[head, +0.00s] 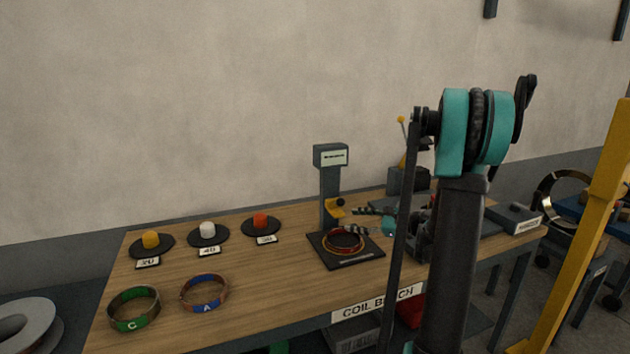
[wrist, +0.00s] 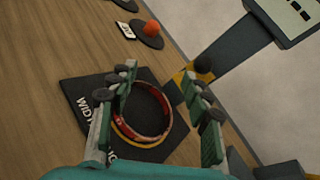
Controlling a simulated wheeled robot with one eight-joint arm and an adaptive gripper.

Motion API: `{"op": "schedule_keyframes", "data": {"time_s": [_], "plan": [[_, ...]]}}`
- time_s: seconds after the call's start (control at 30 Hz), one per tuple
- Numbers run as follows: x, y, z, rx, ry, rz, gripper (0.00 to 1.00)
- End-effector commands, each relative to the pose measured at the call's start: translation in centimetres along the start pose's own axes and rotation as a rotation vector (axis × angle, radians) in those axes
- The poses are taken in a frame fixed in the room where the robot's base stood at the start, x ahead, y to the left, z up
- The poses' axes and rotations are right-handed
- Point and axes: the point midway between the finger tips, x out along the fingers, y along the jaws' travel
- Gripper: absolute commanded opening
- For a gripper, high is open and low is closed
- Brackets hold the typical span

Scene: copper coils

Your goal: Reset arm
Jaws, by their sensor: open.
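My gripper (head: 367,221) is over the right half of the bench, beside the gauge post. In the wrist view my gripper (wrist: 165,95) has its two fingers spread apart, with nothing held between them. A red and yellow coil (head: 342,241) lies on the black gauge base (head: 360,259). In the wrist view the coil (wrist: 165,122) shows below and between the fingers, apart from them as far as I can see. My arm stands in the right half of the head view and hides part of the bench.
The wooden bench (head: 260,290) also holds a green coil marked C (head: 134,309) and a blue and copper coil marked A (head: 204,293) at front left. Three dark discs with yellow, white and orange knobs stand behind. The gauge post (head: 329,190) rises close to my gripper. A yellow post (head: 580,230) stands at right.

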Motion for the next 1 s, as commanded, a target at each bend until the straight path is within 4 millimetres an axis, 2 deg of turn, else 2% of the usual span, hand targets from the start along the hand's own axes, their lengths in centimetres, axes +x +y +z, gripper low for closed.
{"op": "schedule_keyframes", "data": {"time_s": [0.03, 0.27, 0.47, 0.6, 0.8, 1.0], "plan": [[0.5, 2.2, 0.7, -0.08, 0.053, 0.043, 0.49], [0.1, 11.0, 1.1, -0.485, 0.276, 0.261, 0.49], [-2.8, 18.1, 0.5, -0.856, 0.42, 0.494, 0.49], [-5.8, 22.4, -0.4, -1.12, 0.495, 0.679, 0.49], [-10.7, 26.8, -2.1, -1.47, 0.561, 0.953, 0.49], [-13.8, 28.6, -3.2, -1.674, 0.582, 1.134, 0.49]]}}
